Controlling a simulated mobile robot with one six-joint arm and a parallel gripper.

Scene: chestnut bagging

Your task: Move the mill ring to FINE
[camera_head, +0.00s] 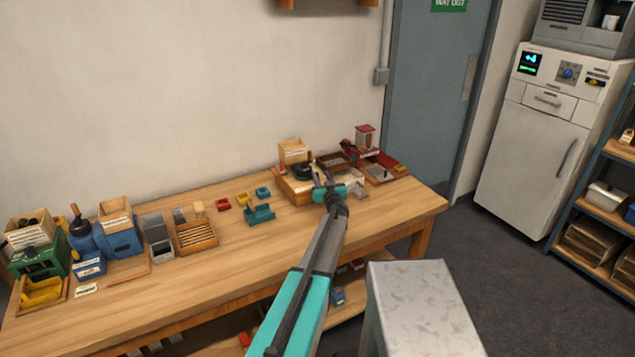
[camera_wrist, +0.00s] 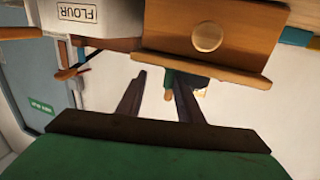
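My gripper (camera_head: 326,183) reaches over the back right of the wooden bench, at the group of milling things. A dark green part with a small wooden handle (camera_wrist: 169,97) shows behind the right finger, below a wooden drawer front with a round knob (camera_wrist: 207,37). A dark round part (camera_head: 303,171) sits just left of my gripper in the head view; it may be the mill. I cannot make out the mill ring or a FINE mark.
A white box marked FLOUR (camera_wrist: 77,13) is close by in the wrist view. A red-topped container (camera_head: 365,136) and trays stand right of my gripper. Small coloured blocks (camera_head: 243,199) lie to its left. The bench's front middle (camera_head: 220,265) is clear.

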